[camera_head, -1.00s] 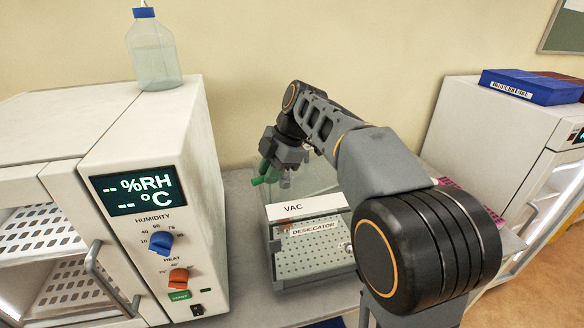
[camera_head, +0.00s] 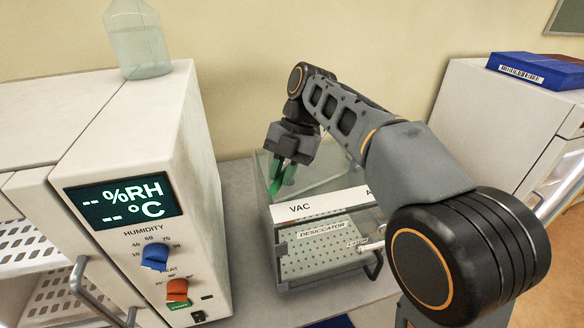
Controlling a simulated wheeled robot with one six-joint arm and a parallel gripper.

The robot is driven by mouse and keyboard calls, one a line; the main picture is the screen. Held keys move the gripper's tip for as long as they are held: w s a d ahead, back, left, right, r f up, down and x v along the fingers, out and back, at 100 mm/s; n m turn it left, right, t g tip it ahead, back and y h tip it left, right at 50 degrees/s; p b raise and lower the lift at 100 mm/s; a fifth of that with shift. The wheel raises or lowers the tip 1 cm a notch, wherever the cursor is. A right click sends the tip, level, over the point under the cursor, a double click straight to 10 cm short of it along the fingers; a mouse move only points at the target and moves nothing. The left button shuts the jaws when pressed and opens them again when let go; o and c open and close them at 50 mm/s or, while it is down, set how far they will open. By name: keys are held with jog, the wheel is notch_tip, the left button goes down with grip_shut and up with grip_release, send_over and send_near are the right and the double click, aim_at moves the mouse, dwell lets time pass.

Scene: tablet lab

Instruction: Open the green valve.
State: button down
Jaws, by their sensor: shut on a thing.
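The green valve (camera_head: 289,177) is on top of the clear desiccator box (camera_head: 330,266), above the strip with the VAC label. My gripper (camera_head: 281,174) points down over it and is shut on its green handle. Green shows at and between the fingers. The fingers and my arm hide part of the valve, so its exact angle is hard to tell.
A white humidity cabinet (camera_head: 199,150) with a blue knob (camera_head: 154,256) and an orange knob (camera_head: 177,290) stands close on the left. A clear bottle (camera_head: 139,40) sits on it. Another white cabinet (camera_head: 490,110) bears a blue box (camera_head: 532,72) at right.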

dwell(0.4)
jog(key=c, duration=1.1)
grip_release()
jog(key=shift+p+v, duration=3)
jog(key=shift+v, duration=3.95)
jog(key=shift+s, duration=0.1)
